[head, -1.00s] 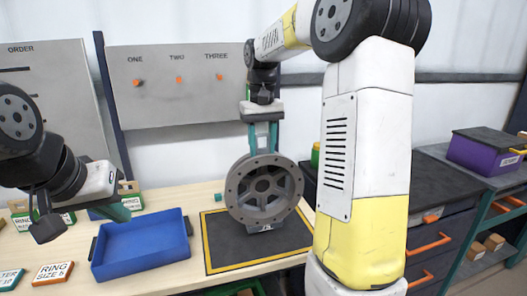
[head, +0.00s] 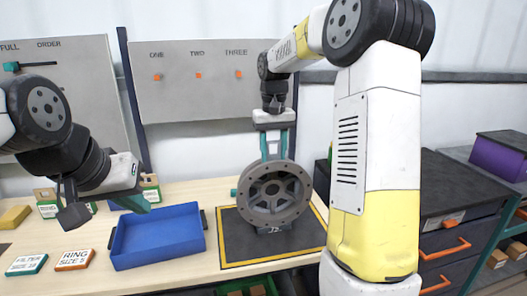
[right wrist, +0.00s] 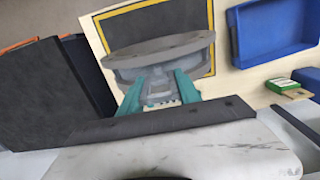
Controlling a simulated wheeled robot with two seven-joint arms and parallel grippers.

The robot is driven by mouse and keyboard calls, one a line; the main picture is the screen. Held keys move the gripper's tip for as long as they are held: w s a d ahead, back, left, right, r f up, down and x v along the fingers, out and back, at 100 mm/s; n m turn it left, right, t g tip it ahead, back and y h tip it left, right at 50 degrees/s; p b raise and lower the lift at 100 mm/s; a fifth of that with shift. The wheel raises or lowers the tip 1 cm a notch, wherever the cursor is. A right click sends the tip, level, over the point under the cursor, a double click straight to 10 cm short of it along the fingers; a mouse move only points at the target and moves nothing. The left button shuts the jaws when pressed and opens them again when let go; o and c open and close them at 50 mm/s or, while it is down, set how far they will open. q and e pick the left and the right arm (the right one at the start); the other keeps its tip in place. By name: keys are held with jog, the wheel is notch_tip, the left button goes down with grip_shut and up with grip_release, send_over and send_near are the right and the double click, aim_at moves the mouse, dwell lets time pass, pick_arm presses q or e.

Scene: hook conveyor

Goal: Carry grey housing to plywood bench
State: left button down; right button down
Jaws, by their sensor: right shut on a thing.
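The grey housing (head: 274,215), a round flanged body with spokes and a foot, stands upright over the black, yellow-bordered mat on the pale plywood bench (head: 190,281). I cannot tell whether its foot touches the mat. My right gripper (head: 275,150) comes down from above and is shut on the housing's upper part, its fingertips partly hidden. In the right wrist view, the teal fingers (right wrist: 160,92) reach the housing (right wrist: 160,55). My left gripper (head: 132,203) hangs at the left, above the bench beside the blue tray; its opening is not clear.
The mat (head: 235,252) lies right of the blue tray (head: 158,238). Labelled tiles (head: 75,260) and small boxes (head: 47,203) are at the left. A dark drawer cabinet (head: 455,190) stands right, with a purple bin (head: 497,158) beyond. A pegboard (head: 200,90) stands behind.

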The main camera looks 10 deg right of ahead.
jog(key=c, duration=0.8)
grip_release()
jog(key=shift+f, duration=0.1)
jog(key=shift+c, duration=0.2)
notch_tip(320, 180, up, 11)
jog(key=shift+r, duration=0.1)
jog(key=shift+s+r, duration=0.15)
jog(key=shift+r, duration=0.4)
jog(key=s+a+f+t+y, duration=0.1)
jog(key=s+f+t, duration=0.2)
jog(key=s, duration=0.9)
jog(key=s+a+f+t+y, duration=0.1)
jog(key=s+f+t, duration=0.2)
jog(key=s, duration=0.9)
notch_tip(320, 180, down, 2)
jog(key=shift+s+f, duration=0.15)
jog(key=shift+s, duration=0.15)
